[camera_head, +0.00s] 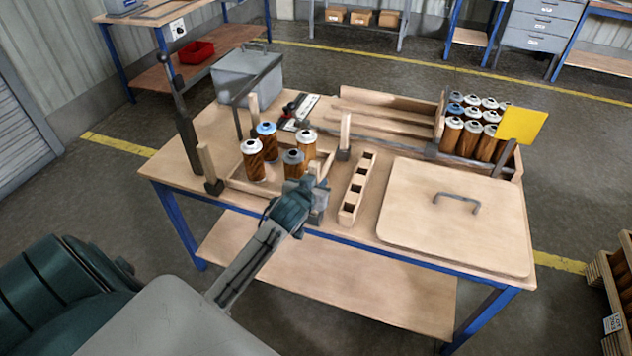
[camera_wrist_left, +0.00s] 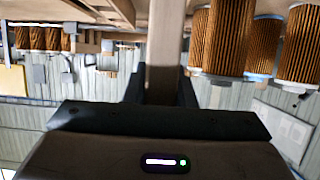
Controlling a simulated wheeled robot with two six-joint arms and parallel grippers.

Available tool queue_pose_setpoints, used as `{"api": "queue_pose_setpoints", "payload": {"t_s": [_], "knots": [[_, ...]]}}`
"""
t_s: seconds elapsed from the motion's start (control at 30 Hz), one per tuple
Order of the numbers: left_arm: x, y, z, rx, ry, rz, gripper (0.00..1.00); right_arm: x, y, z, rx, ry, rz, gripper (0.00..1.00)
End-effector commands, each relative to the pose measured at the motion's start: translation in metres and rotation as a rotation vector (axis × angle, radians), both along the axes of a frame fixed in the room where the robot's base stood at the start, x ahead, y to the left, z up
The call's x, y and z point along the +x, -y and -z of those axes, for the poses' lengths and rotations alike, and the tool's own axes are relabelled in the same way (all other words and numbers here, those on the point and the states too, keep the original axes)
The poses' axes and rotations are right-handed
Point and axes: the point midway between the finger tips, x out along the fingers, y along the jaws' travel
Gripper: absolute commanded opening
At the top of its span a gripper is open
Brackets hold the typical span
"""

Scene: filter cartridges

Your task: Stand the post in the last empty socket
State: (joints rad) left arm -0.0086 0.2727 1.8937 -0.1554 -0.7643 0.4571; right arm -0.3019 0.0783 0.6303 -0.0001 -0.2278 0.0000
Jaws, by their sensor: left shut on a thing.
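My left gripper (camera_head: 308,188) is over the front right corner of the wooden tray (camera_head: 236,186). It is shut on a pale wooden post (camera_wrist_left: 165,45). In the wrist view the post runs between the two fingers. In the head view only a short piece of it (camera_head: 314,168) shows past the gripper. Three other posts stand upright: one at the tray's front left (camera_head: 207,162), one at the back (camera_head: 253,106), and one at the right (camera_head: 345,131). The gripper hides the socket area below it, so I cannot tell whether the held post touches a socket. My right gripper is not in view.
Several filter cartridges (camera_head: 252,161) stand in the tray close to my gripper. A wooden block with square holes (camera_head: 350,207) lies to its right. Beyond are a flat lid with a handle (camera_head: 420,225), a crate of cartridges (camera_head: 509,165) and a grey bin (camera_head: 240,82).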

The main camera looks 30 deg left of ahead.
Motion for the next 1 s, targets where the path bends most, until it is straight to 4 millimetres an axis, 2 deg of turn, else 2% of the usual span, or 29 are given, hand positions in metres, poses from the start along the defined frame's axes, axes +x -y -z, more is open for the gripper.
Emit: {"api": "queue_pose_setpoints", "payload": {"t_s": [1.0], "knots": [[0.0, 0.0, 0.032, 0.0, 0.0, 0.0, 0.0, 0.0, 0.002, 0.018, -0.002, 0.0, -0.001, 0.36]]}}
